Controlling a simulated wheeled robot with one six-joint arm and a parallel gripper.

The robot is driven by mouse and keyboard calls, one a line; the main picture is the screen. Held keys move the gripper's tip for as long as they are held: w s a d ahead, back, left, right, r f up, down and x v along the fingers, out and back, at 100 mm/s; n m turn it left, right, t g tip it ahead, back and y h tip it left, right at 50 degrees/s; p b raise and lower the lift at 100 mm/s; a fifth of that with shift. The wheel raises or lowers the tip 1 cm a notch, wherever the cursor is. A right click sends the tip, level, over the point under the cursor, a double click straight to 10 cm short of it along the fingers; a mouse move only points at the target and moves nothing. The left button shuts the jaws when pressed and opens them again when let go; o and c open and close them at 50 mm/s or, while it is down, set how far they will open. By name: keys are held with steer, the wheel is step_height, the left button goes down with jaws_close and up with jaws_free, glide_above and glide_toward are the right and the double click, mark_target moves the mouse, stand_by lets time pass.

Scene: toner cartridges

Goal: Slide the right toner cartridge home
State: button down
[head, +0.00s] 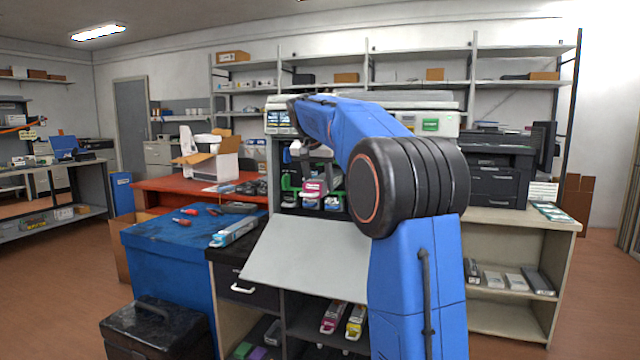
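The printer (275,163) stands in the middle with its pale front flap (305,252) folded down. Toner cartridges show in its dark opening: a dark one with green (289,196) at left, a magenta one (314,188) standing out further and higher, and a blue-labelled one (334,201) to its right. My blue arm crosses in front and hides the right side of the opening, so I cannot tell whether another cartridge sits there. My gripper (299,151) hangs at the arm's far end, above the cartridges. It is small and partly hidden; its fingers and any grip are unclear.
A black toolbox (155,325) stands on the floor. A dark printer (500,172) sits on the right counter. Magenta and yellow boxes lie on the shelf below the flap.

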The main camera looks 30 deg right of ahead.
mark_target(315, 181)
steer(key=c, duration=0.8)
jaws_free()
steer(key=shift+c, duration=0.2)
steer(key=shift+a, duration=0.1)
steer(key=shift+s+a, duration=1.25)
steer(key=shift+a, duration=0.25)
steer(key=shift+r, duration=0.1)
steer(key=v, duration=0.7)
steer(key=shift+a+r, duration=0.2)
steer(key=shift+r, duration=0.15)
steer(key=shift+s, duration=0.15)
